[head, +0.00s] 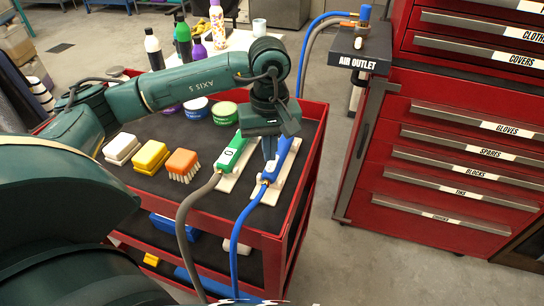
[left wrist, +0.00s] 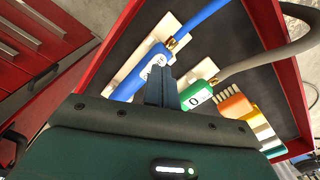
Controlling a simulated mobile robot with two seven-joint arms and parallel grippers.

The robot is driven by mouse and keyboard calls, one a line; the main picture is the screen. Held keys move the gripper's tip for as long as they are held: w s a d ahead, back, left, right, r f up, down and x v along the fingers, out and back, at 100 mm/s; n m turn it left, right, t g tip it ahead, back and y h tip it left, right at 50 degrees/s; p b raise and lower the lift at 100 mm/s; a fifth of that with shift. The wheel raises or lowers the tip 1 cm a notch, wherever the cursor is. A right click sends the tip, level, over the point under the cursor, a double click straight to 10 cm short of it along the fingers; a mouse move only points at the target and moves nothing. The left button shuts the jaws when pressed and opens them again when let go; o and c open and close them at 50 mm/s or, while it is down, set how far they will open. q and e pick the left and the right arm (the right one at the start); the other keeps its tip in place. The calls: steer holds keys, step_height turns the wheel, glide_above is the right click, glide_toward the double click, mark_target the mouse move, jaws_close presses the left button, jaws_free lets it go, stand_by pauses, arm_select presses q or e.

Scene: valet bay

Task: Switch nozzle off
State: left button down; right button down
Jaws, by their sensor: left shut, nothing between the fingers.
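A blue nozzle (head: 283,156) with a blue hose lies on a pale pad on the cart's top, at the right. A green nozzle (head: 233,153) with a grey hose lies to its left on another pale pad, its white label reading 0. My left gripper (head: 269,154) points down between them, close to the blue nozzle, with its fingers shut and empty. In the left wrist view the fingers (left wrist: 161,88) lie right by the white label of the blue nozzle (left wrist: 144,71), partly hiding it. The green nozzle (left wrist: 196,97) is on their other side. I cannot tell whether they touch the blue nozzle.
The red cart (head: 313,125) also carries a white brush (head: 121,147), a yellow brush (head: 151,156), an orange brush (head: 183,164) and several round tins (head: 224,112). A red drawer cabinet (head: 450,150) and the air outlet (head: 362,46) stand to the right.

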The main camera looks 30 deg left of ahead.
mark_target(270, 168)
arm_select(q)
step_height(270, 168, up, 5)
steer(key=shift+f+p, duration=0.15)
steer(key=shift+p, duration=0.95)
